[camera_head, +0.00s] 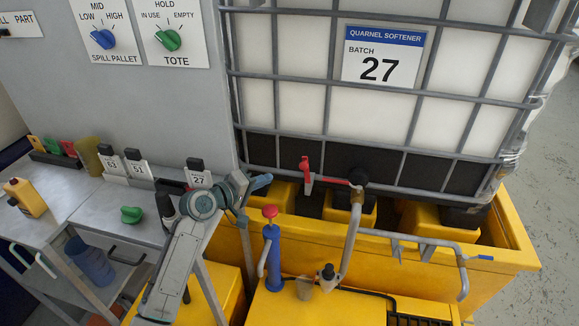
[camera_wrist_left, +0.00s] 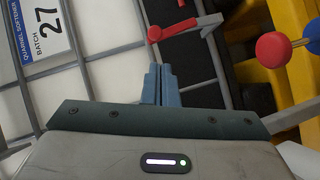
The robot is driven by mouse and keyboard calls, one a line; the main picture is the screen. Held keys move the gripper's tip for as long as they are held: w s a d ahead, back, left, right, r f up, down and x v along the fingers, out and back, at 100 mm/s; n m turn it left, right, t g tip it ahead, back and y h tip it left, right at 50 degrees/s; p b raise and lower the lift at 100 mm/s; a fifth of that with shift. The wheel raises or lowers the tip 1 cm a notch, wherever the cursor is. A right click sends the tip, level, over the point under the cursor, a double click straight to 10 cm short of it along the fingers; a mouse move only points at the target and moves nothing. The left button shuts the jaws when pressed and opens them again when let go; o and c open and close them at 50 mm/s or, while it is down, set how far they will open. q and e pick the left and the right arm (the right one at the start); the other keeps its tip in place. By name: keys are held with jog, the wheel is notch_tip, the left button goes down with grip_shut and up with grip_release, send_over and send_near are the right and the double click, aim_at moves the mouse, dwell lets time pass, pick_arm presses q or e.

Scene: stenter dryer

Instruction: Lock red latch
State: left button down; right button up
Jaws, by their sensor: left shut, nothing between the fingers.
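The red latch (camera_head: 305,168) stands upright at the front of the caged tank, left of the tank's dark outlet. A thin red bar (camera_head: 331,180) runs from near its foot towards the outlet. In the left wrist view a red bar with a rounded end (camera_wrist_left: 172,30) lies above the fingertips, joined to a grey piece at its right. My left gripper (camera_head: 262,182) is left of the latch, apart from it, with its blue fingers pointing towards it. In the wrist view its fingers (camera_wrist_left: 161,78) are together and empty. My right gripper is not in view.
A blue pump with a red knob (camera_head: 270,211) stands below the gripper. A bent grey pipe (camera_head: 350,240) rises to the outlet above the yellow bund (camera_head: 510,258). The tank's grey cage bars (camera_head: 281,132) are close behind. A side table (camera_head: 75,205) holds numbered tags and bottles.

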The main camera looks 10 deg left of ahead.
pick_arm(q)
jog(key=shift+w+a+r, duration=0.1)
jog(key=shift+w+r, duration=0.2)
jog(key=shift+r, duration=0.1)
jog(key=b, duration=0.4)
send_near(303, 160)
jog(key=x, duration=0.2)
jog(key=shift+b+x, duration=0.35)
jog(key=shift+x, duration=0.75)
